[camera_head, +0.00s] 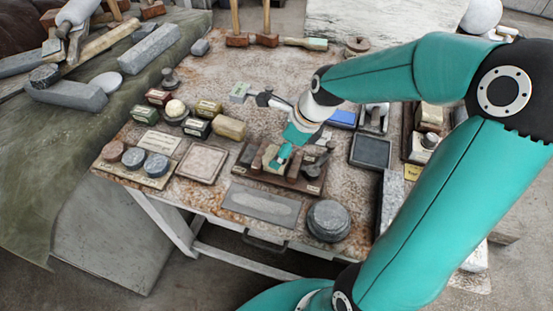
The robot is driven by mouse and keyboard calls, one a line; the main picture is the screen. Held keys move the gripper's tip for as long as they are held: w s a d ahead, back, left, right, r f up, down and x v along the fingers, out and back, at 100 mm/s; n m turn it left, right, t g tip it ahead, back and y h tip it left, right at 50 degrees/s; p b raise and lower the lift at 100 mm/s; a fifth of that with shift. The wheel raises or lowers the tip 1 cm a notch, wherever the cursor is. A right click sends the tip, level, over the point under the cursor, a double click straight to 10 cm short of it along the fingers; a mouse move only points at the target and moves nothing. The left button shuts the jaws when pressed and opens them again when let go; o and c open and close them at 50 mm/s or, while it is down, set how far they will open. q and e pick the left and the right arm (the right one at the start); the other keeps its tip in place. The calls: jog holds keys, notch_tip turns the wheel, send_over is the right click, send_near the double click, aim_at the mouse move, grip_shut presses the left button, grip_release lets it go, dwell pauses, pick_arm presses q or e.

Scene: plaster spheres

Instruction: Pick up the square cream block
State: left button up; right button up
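A brown wooden holder (300,184) near the front middle of the worktable carries small blocks. One of them, a pale cream block (271,158), sits between darker brown pieces and is partly hidden by my gripper; its full shape is not clear. My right gripper (281,158) comes down from the right with its teal fingertip at this block. I cannot tell whether it touches the block or how far the fingers are apart. A separate yellowish-cream block (230,128) with rounded edges lies free to the left. My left gripper is not in view.
Small labelled boxes (197,128) stand left of the holder, with a tray of round pucks (155,166) at the left front. A grey round tin (328,220) and a flat grey slab (262,203) lie in front. A dark tray (371,152) is at right.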

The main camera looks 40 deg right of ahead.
jog(key=shift+x, duration=1.95)
jog(key=c, duration=1.5)
